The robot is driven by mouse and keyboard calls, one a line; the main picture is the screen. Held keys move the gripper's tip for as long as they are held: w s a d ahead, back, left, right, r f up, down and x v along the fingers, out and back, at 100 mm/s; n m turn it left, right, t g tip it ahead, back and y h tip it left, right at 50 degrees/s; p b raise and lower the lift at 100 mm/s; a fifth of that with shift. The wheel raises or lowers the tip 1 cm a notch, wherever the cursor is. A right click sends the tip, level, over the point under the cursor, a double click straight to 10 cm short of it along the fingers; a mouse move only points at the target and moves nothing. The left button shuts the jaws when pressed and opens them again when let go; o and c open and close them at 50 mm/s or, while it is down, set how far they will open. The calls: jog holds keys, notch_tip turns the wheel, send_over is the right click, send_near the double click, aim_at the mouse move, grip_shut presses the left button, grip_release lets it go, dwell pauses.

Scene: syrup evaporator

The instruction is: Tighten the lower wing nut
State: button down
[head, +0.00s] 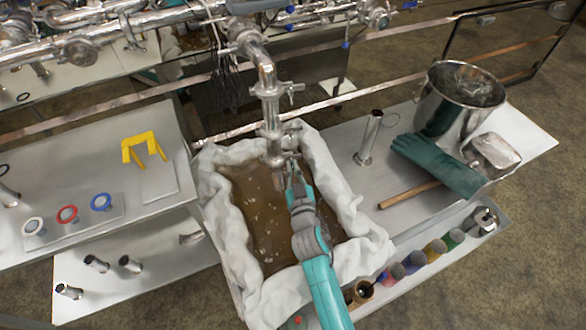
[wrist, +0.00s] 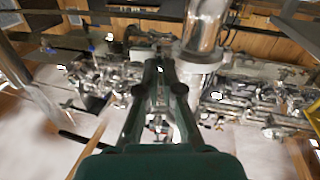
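A vertical steel pipe (head: 270,110) drops from the overhead pipework and ends above a cloth-lined box of brown liquid. An upper clamp (head: 290,88) on it has a handle-like part sticking out to the right. A lower clamp (head: 280,157) sits near the pipe's bottom end. My gripper (head: 291,168) is at the right side of this lower clamp, from below. The lower wing nut is not clearly seen; my gripper covers that spot. In the wrist view my gripper's fingers (wrist: 155,75) reach up beside shiny pipework. Whether they close on anything is unclear.
The cloth-lined box (head: 340,190) surrounds my arm. On the right table stand a steel pot (head: 460,98), a green glove (head: 440,165) and an upright tube (head: 370,138). A yellow bracket (head: 142,148) and colored rings (head: 67,214) are on the left table.

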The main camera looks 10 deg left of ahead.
jog(key=c, duration=1.2)
grip_release()
jog(key=shift+n, duration=0.3)
